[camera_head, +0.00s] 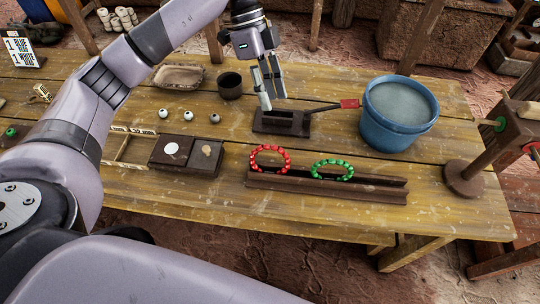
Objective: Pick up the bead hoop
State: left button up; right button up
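A red bead hoop (270,159) and a green bead hoop (333,170) stand upright, side by side, in a long dark wooden rack (327,187) near the front of the table. My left gripper (272,101) points down behind the rack, above a small dark wooden block (282,121). Its two fingers look apart, with nothing visible between them. It is apart from both hoops. My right gripper is not in view.
A blue bucket of grey liquid (397,113) stands right of the gripper, with a red-tagged dark rod (333,105) beside it. A dark cup (230,85), small balls (188,114) and a dark box (186,155) lie left. A wooden stand (464,177) is at the right.

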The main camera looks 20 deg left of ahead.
pick_arm(q)
jog(key=n+p, duration=0.1)
jog(key=p, duration=0.1)
send_near(289, 156)
jog(key=x, duration=0.5)
jog(key=shift+s+a+f, duration=0.15)
jog(key=shift+f, duration=0.2)
jog(key=shift+p+x, duration=0.75)
jog(key=shift+x, duration=1.95)
grip_shut()
